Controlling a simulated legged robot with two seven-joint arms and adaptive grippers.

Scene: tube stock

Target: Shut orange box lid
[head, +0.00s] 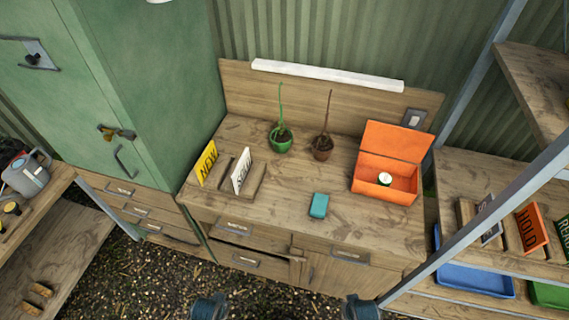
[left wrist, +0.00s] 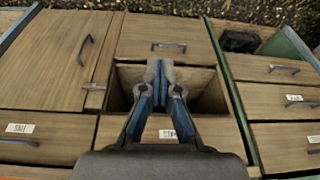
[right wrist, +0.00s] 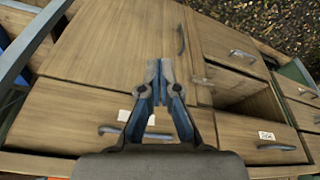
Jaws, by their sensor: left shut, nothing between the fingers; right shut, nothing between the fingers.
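The orange box (head: 385,185) stands open on the right part of the wooden bench. Its orange lid (head: 397,141) is tilted up at the back. A small round white-topped item (head: 384,179) sits inside the box. My left gripper shows in the left wrist view (left wrist: 160,72), shut and empty, in front of the bench drawers. My right gripper shows in the right wrist view (right wrist: 159,72), shut and empty, in front of the cabinet door. Both are well apart from the box. In the head view only parts of my arms show at the bottom edge.
On the bench (head: 270,218) are a teal block (head: 319,205), a green pot (head: 281,141), a brown pot (head: 322,148) and a sign holder with a yellow sign (head: 206,161). A metal shelf post (head: 480,225) rises right of the bench. A tall green cabinet (head: 150,70) stands left.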

